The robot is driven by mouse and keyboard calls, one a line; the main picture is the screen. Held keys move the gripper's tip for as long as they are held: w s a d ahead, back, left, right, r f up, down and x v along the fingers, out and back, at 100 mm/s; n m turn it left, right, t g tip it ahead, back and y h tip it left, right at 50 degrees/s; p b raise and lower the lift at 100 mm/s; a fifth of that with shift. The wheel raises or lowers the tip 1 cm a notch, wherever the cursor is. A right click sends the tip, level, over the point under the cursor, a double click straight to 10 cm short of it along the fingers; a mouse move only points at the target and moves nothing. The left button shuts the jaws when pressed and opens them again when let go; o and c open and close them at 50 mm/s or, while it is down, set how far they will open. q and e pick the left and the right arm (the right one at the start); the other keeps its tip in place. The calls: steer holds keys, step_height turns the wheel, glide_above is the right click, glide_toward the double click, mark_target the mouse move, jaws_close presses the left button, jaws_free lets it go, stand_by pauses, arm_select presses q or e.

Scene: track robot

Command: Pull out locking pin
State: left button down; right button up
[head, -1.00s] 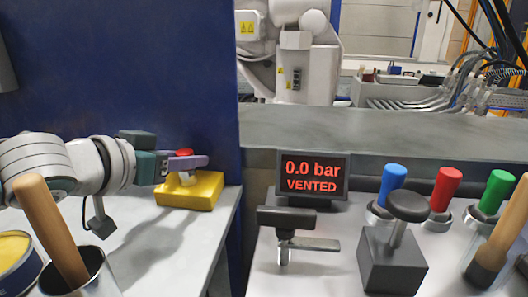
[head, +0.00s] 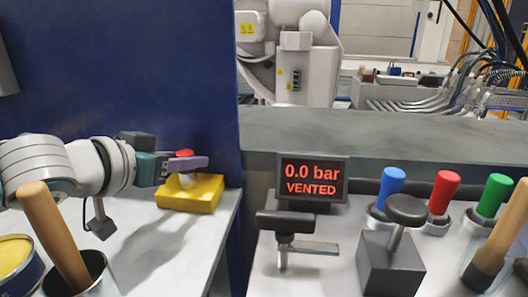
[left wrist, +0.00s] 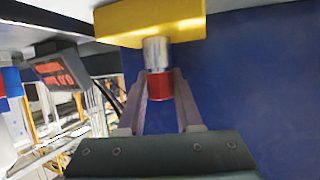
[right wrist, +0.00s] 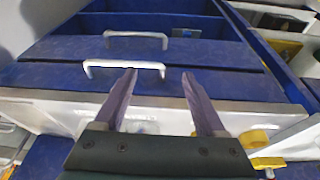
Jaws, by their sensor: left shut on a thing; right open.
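A pin with a red cap (head: 184,153) and a silver shaft stands in a yellow block (head: 188,196) on the left bench. In the left wrist view, the silver shaft (left wrist: 155,52) runs from the yellow block (left wrist: 150,24) to the red cap (left wrist: 159,87). My left gripper (head: 188,163) reaches in from the left and is shut on the red-capped pin, one finger on each side. The shaft's lower end is hidden in the block. My right gripper (right wrist: 159,74) is open and empty, above blue drawers; it is not in the head view.
A dark blue wall (head: 120,70) stands behind the block. A display (head: 312,180) reads 0.0 bar, VENTED. Right of it are blue (head: 390,184), red (head: 440,190) and green (head: 493,194) handles. A metal cup (head: 85,280) holding a wooden-handled tool (head: 52,235) stands front left.

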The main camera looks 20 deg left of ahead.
arm_select(q)
steer(key=shift+r, duration=0.25)
steer(key=shift+r+p, duration=2.4)
steer(key=shift+p, duration=0.45)
